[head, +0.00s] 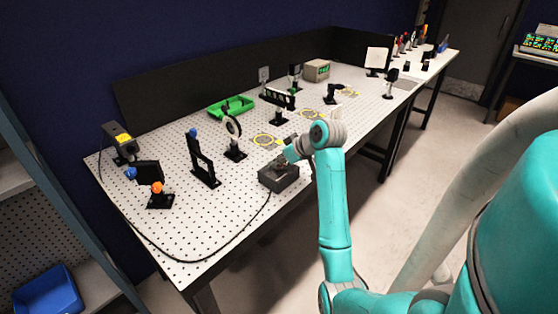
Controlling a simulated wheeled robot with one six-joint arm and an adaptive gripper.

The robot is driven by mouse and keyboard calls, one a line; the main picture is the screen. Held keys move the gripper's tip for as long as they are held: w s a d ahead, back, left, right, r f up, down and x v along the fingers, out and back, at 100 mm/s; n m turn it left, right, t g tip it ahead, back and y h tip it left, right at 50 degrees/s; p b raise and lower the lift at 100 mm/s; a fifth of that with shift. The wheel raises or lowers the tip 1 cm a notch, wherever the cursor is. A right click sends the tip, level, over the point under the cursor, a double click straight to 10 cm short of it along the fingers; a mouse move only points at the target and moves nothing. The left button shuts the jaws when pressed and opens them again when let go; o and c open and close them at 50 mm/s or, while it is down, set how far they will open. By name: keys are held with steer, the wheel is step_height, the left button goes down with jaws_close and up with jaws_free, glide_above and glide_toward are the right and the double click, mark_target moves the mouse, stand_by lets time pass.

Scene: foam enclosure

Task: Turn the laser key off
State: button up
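A dark grey control box (278,179) sits at the front edge of the white perforated table. A black cable links it to a dark laser-like unit with a yellow label (123,139) at the table's left end. My teal arm reaches over the table, and my gripper (283,161) is at the top of the control box. Whether it touches the box cannot be told. The key is not distinguishable; it may be hidden by the gripper or too small to see. The fingers are too small and dark to show if they are open or shut.
Optical mounts stand around the box: a black frame (203,162), a round lens mount (233,135), and a mount with an orange knob (159,196). A green tray (232,107) lies behind. The black cable (187,261) loops across the table's front left. Bare table lies left of the box.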

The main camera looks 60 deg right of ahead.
steer(key=v, duration=0.7)
steer(key=shift+s, duration=0.1)
stand_by(0.5)
